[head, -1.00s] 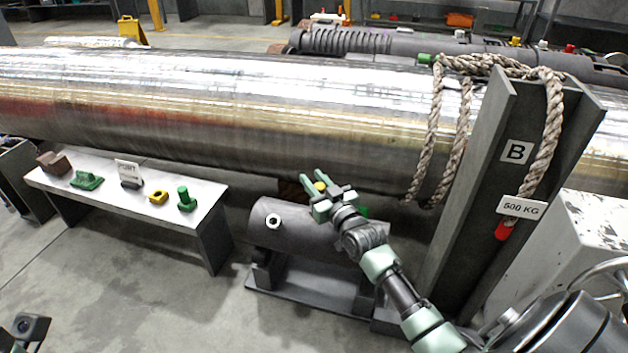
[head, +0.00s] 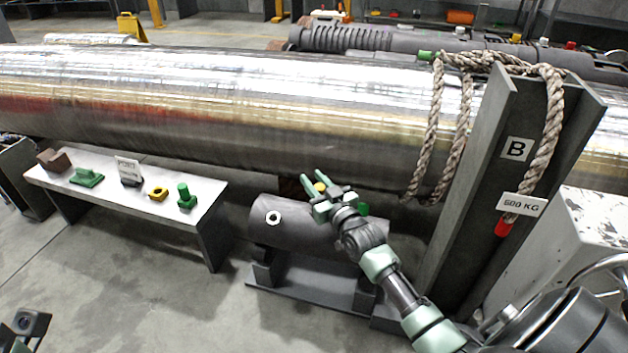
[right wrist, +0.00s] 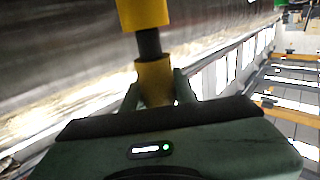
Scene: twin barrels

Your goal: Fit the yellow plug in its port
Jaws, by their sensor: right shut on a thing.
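The yellow plug (head: 320,187) is between the green fingers of my right gripper (head: 316,183), which is shut on it. In the right wrist view the plug shows as a yellow end (right wrist: 143,14), a dark neck and a lower yellow part between the fingers. The gripper is above and right of a pale ring with a dark hole (head: 273,217) on a short grey cylinder (head: 290,232); this looks like a port. The plug is apart from this ring in the picture. My left gripper is not clearly seen.
A large shiny barrel (head: 200,100) runs behind my gripper. A dark post marked B (head: 470,190), with rope (head: 548,130), stands right. A bench (head: 208,203) at left holds a yellow piece (head: 157,194), a green peg (head: 186,197) and other blocks. Floor between bench and cylinder is clear.

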